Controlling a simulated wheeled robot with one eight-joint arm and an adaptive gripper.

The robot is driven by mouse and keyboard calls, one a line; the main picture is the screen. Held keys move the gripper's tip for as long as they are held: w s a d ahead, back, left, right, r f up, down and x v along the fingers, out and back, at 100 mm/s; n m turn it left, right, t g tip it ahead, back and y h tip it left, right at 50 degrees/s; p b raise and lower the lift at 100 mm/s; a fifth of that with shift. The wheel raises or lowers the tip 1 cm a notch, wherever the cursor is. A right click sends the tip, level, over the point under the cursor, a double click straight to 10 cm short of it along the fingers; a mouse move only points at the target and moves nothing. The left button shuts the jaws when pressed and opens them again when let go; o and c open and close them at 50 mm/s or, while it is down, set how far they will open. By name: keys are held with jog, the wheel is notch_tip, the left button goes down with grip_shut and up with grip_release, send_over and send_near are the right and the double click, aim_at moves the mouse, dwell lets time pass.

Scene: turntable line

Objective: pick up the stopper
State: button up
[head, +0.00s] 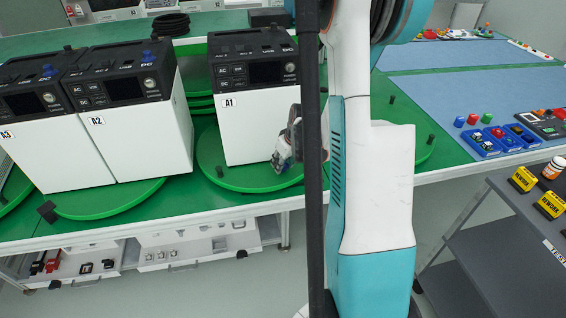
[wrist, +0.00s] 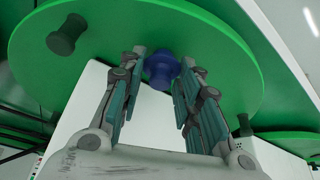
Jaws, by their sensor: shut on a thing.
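The blue stopper (wrist: 161,70) is a small round knob between my fingertips in the wrist view. My gripper (wrist: 160,82) is shut on it, with one finger on each side. In the head view my gripper (head: 283,160) is low by the right front edge of the white box marked A1 (head: 254,128), above the green turntable (head: 232,177). The stopper is not clear in the head view. In the wrist view the turntable (wrist: 200,30) lies behind the stopper, and I cannot tell whether they touch.
Boxes A2 (head: 140,140) and A3 (head: 42,135) stand to the left, each with a blue knob on top. Dark pegs, one showing in the wrist view (wrist: 67,35), stick up from the turntable rim. A grey cart (head: 490,235) with yellow blocks stands at the right.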

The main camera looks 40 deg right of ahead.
notch_tip(320, 180, up, 7)
jog(key=p, duration=0.3)
jog(key=shift+s+a+f, duration=0.1)
jog(key=s+a+p, duration=0.1)
jog(key=s+a, duration=0.4)
jog(key=s, duration=0.3)
jog(key=s+a, duration=0.5)
jog(key=s, duration=0.3)
jog(key=shift+s+p, duration=0.35)
jog(key=shift+p, duration=0.05)
jog(key=shift+a+f, duration=0.1)
